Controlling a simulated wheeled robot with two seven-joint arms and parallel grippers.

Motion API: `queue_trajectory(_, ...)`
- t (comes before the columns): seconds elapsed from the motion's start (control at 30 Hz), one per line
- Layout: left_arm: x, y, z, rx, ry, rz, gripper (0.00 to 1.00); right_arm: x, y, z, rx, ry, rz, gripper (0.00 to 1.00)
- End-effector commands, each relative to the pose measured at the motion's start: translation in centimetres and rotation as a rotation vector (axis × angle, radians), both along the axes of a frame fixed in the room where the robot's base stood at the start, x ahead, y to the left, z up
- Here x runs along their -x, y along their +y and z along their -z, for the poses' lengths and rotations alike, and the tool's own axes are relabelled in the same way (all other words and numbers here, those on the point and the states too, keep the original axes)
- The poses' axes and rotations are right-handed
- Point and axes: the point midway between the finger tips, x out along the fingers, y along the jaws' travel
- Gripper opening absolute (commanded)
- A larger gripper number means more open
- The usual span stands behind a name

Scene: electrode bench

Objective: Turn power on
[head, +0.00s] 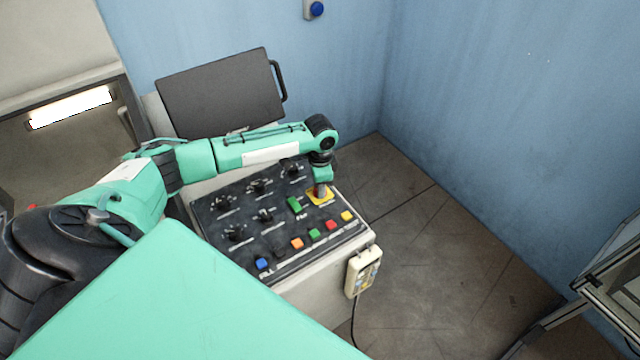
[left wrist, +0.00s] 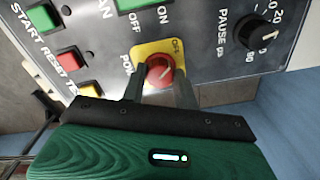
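The power switch is a round red knob (left wrist: 160,71) on a yellow plate (left wrist: 149,50) at the panel's edge. The knob's pale pointer line slants up and to the right in the left wrist view. My left gripper (left wrist: 160,84) has one finger on each side of the knob. The gap between the fingers is about as wide as the knob, so I cannot tell whether they press on it. In the head view my left gripper (head: 321,186) points down over the yellow plate (head: 325,197) and hides most of the knob. My right gripper is not in view.
The black control panel (head: 283,225) carries several dark dials and coloured buttons. A green switch (head: 294,205) sits just left of the yellow plate. A dark screen (head: 220,92) stands behind the panel. A pale remote (head: 363,272) hangs on the panel's side. The floor (head: 430,240) to the right is clear.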

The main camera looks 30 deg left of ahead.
Motion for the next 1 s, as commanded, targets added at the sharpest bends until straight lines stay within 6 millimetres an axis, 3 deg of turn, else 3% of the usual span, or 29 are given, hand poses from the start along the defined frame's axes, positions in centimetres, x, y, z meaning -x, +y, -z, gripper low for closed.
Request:
queue_trajectory(0.1, 0.0, 0.0, 0.0, 0.000, 0.000, 0.000, 0.07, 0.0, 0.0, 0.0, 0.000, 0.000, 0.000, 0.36)
queue_trajectory(0.47, 0.0, 0.0, -0.1, 0.001, 0.001, 0.063, 0.07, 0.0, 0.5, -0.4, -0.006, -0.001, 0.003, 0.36)
queue_trajectory(1.0, -0.1, -0.1, -0.2, 0.002, -0.002, 0.507, 0.07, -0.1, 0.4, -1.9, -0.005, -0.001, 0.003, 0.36)
